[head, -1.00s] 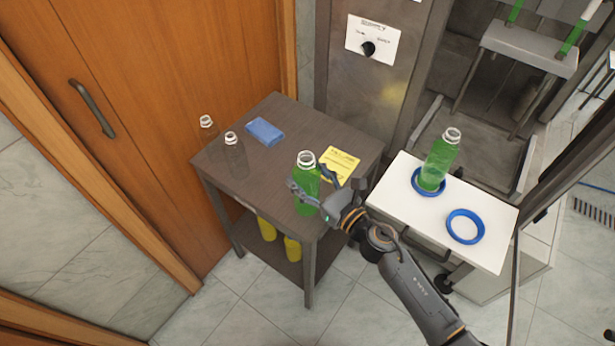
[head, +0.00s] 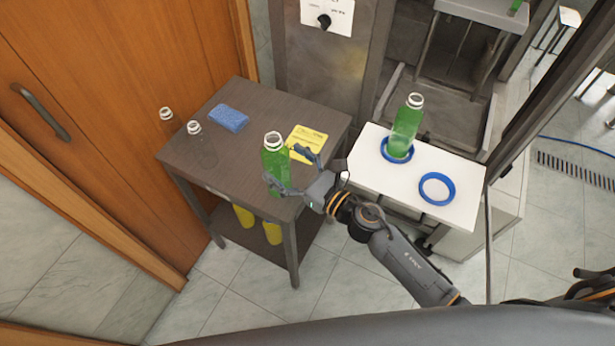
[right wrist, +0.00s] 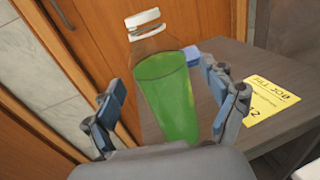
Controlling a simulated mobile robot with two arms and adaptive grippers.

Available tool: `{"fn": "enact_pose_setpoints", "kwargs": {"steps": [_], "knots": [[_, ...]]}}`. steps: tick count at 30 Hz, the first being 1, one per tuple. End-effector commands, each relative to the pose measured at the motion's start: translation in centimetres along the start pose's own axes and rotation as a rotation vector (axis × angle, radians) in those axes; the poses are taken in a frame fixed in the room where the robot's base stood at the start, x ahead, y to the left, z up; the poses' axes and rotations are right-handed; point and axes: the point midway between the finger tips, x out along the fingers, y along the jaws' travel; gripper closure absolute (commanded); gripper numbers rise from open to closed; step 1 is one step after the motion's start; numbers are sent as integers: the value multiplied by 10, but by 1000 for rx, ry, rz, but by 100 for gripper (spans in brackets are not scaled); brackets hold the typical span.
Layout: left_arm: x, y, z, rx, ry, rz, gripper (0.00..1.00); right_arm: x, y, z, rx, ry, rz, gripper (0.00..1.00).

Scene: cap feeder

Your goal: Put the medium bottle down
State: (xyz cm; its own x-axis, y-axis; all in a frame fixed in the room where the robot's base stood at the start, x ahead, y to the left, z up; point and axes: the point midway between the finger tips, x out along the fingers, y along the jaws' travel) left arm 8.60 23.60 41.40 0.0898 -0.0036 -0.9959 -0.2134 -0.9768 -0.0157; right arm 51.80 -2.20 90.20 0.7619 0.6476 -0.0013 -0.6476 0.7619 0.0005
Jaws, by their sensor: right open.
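A green-filled bottle with a white neck (head: 275,160) stands upright on the dark table (head: 240,180), near its front right corner. I take it for the medium bottle. My right gripper (head: 294,170) is open at its right side, its two fingers spread either side of the bottle. In the right wrist view the bottle (right wrist: 168,95) shows between the spread fingers (right wrist: 165,108), with gaps beside it; its base is hidden by the gripper body. My left gripper is not in view.
Two empty clear bottles (head: 193,142) (head: 166,122), a blue sponge (head: 229,118) and a yellow note (head: 307,143) are on the table. A white shelf (head: 375,183) at right holds another green bottle (head: 404,128) in a blue ring and an empty blue ring (head: 437,188).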

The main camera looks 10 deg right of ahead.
Motion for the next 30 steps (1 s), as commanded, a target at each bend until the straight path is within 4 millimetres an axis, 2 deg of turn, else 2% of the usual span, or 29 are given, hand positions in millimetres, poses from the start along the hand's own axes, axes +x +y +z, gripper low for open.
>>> {"fn": "enact_pose_setpoints", "kwargs": {"steps": [1, 6, 12, 16, 24, 26, 27, 29, 30], "knots": [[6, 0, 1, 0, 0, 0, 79, -13, 0, -4, -2, 3, 0, 15], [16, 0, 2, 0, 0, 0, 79, -50, 0, -5, 0, 2, 1, 15], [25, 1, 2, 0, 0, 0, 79, -81, 0, -3, 1, 0, 1, 15], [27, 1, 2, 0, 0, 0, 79, -89, 0, -1, 0, 0, 1, 15], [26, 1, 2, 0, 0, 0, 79, -91, -1, -1, 6, 1, -2, 15], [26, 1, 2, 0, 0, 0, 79, -91, -5, -9, 46, 13, -16, 15], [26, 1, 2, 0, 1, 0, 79, -92, -10, -20, 104, 28, -37, 15], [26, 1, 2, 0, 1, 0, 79, -95, -23, -47, 244, 61, -91, 15], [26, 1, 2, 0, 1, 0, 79, -99, -34, -72, 376, 88, -144, 15]]}}
